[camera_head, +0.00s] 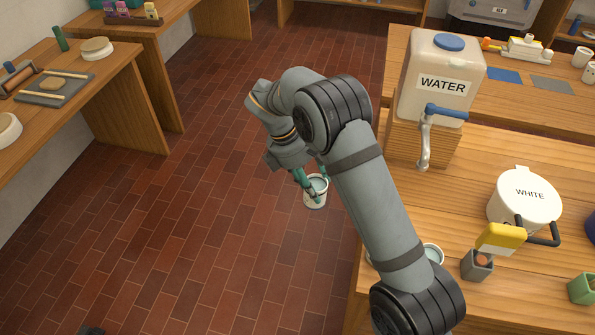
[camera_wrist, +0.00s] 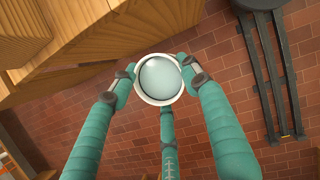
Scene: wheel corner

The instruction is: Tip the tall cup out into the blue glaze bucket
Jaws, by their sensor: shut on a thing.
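My gripper (camera_head: 311,184) is shut on a white cup (camera_head: 316,198), held over the brick floor left of the right-hand bench. The cup looks roughly upright. In the wrist view my gripper's teal fingers (camera_wrist: 160,85) close around the cup (camera_wrist: 143,97), and pale blue-grey contents show inside its rim. I cannot tell its full height. A dark blue thing (camera_head: 591,228) is cut off at the right edge of the head view; it may be the blue glaze bucket, but no label shows.
A white bucket labelled WHITE (camera_head: 525,204) stands on the right bench (camera_head: 400,187). Near it are a grey holder (camera_head: 477,266) with a yellow-topped item, a green block (camera_head: 583,289) and a partly hidden cup (camera_head: 434,253). The water container (camera_head: 440,85) stands behind. Open floor lies left.

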